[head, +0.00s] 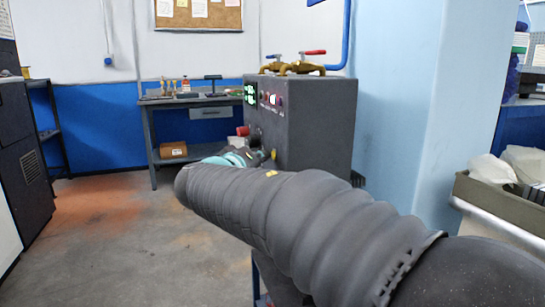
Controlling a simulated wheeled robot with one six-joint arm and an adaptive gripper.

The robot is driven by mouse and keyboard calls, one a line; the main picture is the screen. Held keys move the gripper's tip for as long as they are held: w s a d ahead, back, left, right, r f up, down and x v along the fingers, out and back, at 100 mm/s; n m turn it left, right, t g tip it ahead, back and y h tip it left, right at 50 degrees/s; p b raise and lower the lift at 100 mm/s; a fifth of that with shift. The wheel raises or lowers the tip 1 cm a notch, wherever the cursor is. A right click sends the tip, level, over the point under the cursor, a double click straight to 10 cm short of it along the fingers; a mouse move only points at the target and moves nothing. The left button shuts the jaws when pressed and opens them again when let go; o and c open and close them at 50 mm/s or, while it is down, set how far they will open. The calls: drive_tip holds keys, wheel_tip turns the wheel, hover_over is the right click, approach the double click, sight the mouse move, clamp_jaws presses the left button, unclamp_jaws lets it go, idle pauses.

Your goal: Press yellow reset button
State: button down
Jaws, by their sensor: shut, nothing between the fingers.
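A dark grey control cabinet (315,115) stands at the centre of the head view, its panel facing left. A small yellow spot, which looks like the yellow reset button (273,154), shows low on that panel, just above my sleeved arm. My arm reaches in from the lower right and hides the panel's lower part. Beyond it, beside my teal wrist, a small dark part of my gripper (258,157) shows close to the button. The gripper is shut with nothing in it. Its fingertips are mostly hidden, so I cannot tell whether they touch the button.
The panel also carries green displays (250,94), a lit red indicator (275,100) and a red knob (243,131). Brass valves with a red handle (313,52) sit on top. A workbench (200,101) stands behind. Floor at left is clear. A bin (500,200) is at right.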

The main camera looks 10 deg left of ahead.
drive_tip(key=shift+w+d+b, duration=0.2)
drive_tip(key=shift+d+b, duration=0.15)
drive_tip(key=shift+b, duration=0.1)
idle(0.5)
drive_tip(key=shift+a, duration=0.1)
drive_tip(key=shift+s+a+b, duration=0.35)
drive_tip(key=shift+s+a, duration=0.05)
drive_tip(key=shift+a, duration=0.2)
idle(0.4)
drive_tip(key=shift+s+a+b, duration=0.1)
drive_tip(key=shift+s+a, duration=0.35)
drive_tip(key=shift+a, duration=0.25)
drive_tip(key=shift+s+a+b, duration=0.15)
drive_tip(key=shift+s+a, duration=0.3)
drive_tip(key=shift+a, duration=0.3)
drive_tip(key=shift+s+a+b, duration=0.1)
drive_tip(key=shift+s+a, duration=0.35)
drive_tip(key=shift+a, duration=0.25)
